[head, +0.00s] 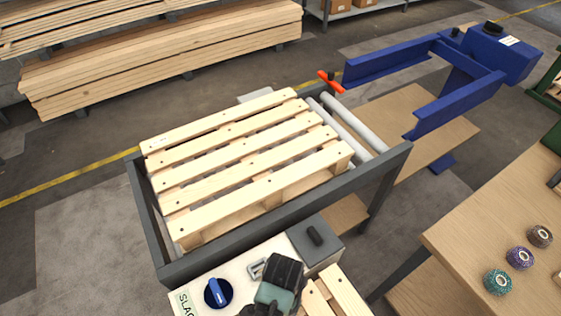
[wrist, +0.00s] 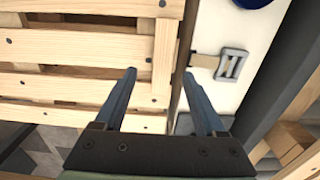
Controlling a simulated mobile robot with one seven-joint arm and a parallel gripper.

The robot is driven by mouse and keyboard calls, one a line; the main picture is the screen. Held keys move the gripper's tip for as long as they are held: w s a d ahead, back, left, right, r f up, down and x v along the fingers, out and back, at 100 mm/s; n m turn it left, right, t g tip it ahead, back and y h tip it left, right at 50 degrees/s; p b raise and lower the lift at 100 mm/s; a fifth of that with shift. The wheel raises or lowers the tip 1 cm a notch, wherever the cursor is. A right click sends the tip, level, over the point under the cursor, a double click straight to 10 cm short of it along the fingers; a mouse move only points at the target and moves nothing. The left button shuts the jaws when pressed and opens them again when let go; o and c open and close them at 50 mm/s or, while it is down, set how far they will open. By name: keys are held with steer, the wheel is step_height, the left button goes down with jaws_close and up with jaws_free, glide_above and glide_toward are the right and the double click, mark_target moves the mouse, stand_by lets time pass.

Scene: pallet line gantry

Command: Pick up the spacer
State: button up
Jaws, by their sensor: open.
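No part in view is plainly marked as the spacer, and I cannot tell which thing it is. My gripper (head: 272,285) is at the bottom middle of the head view, over the white control panel (head: 240,278). In the wrist view its two fingers (wrist: 160,74) are apart with nothing held between them. Pale pallet boards (wrist: 80,45) show beyond and between the fingers. A grey metal buckle (wrist: 232,64) on a strap lies right of the right finger. It also shows in the head view (head: 257,268), just left of my gripper.
A slatted pallet (head: 250,165) sits in a dark frame (head: 300,215). Several spools, one purple (head: 520,258), stand on the right table (head: 495,215). A blue fork (head: 455,100) is behind.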

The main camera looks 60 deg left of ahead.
steer(key=shift+s+a+f, duration=0.1)
steer(key=shift+a+f, duration=0.05)
steer(key=shift+f, duration=1.2)
steer(key=shift+s+a+f, duration=0.1)
steer(key=shift+f, duration=1.2)
jaws_close()
